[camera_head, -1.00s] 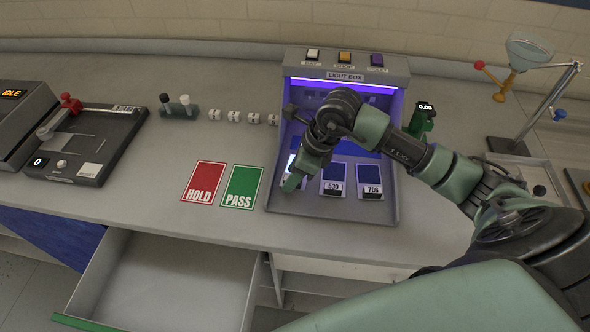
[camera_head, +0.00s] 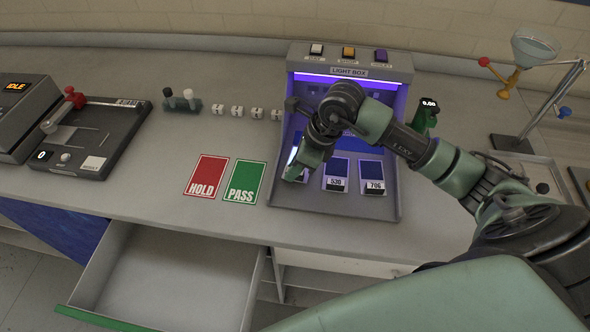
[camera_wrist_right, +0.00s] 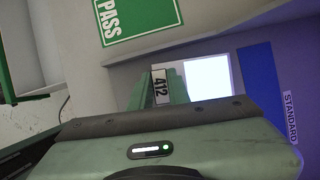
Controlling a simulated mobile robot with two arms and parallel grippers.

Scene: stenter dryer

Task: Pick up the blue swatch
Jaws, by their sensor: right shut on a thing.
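My right gripper (camera_head: 294,174) is down at the front left of the light box (camera_head: 395,205), at the left end of the row of swatches. It is shut on a swatch labelled 412 (camera_wrist_right: 160,86), whose label shows between the fingers in the right wrist view. My left gripper is not in view.
A red HOLD card (camera_head: 206,176) and a green PASS card (camera_head: 244,182) lie left of the box. An open drawer (camera_head: 165,275) juts out below the counter. A blue strip (camera_wrist_right: 258,85) marked STANDARD shows in the right wrist view.

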